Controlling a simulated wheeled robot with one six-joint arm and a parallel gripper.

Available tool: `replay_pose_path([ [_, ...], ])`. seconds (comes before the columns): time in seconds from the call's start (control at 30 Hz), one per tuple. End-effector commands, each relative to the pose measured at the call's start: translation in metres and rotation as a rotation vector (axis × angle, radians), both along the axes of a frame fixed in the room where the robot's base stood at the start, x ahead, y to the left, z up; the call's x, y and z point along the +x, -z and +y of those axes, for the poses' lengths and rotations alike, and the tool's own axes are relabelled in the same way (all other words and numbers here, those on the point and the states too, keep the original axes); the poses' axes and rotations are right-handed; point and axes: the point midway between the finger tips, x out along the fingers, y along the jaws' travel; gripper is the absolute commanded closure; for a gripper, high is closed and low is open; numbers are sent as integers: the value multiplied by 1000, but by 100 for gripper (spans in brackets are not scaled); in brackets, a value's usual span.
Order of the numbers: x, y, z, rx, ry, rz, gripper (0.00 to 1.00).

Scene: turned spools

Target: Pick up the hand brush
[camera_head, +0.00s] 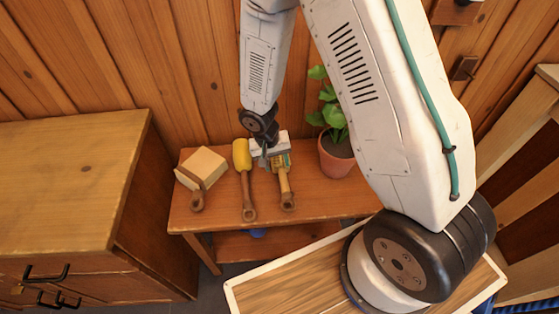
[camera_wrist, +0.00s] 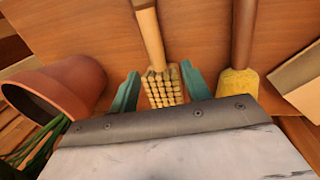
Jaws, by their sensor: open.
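The hand brush (camera_head: 285,187) lies on the small wooden table, its wooden handle pointing towards the table's front edge. In the wrist view its pale tufted head (camera_wrist: 162,90) sits between the two teal fingers, and its handle runs up out of the picture. My gripper (camera_head: 271,160) is over the head end of the brush in the head view and partly hides it. In the wrist view my gripper (camera_wrist: 160,72) is open, with one finger on each side of the brush head. I cannot tell whether either finger touches it.
A yellow-headed tool (camera_head: 242,157) lies left of the brush, and a broad tan-headed tool (camera_head: 203,166) lies further left. A potted plant (camera_head: 338,158) stands close on the right. A plank wall (camera_head: 190,60) rises behind the table (camera_head: 225,218). A wooden cabinet (camera_head: 65,185) stands left.

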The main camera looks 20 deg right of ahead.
Motion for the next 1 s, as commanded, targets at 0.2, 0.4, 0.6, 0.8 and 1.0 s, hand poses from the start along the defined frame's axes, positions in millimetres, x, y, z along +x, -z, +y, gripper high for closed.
replay_pose_path([
  [0.2, -1, 25, -7, 0, 1, 4, 52],
  [0.4, 2, 53, -18, 0, 0, 4, 52],
  [0.6, 1, 67, -20, 1, 0, 2, 52],
  [0.8, 2, 67, -20, 0, 0, 1, 55],
  [1.0, 2, 67, -20, 0, 0, 1, 100],
])
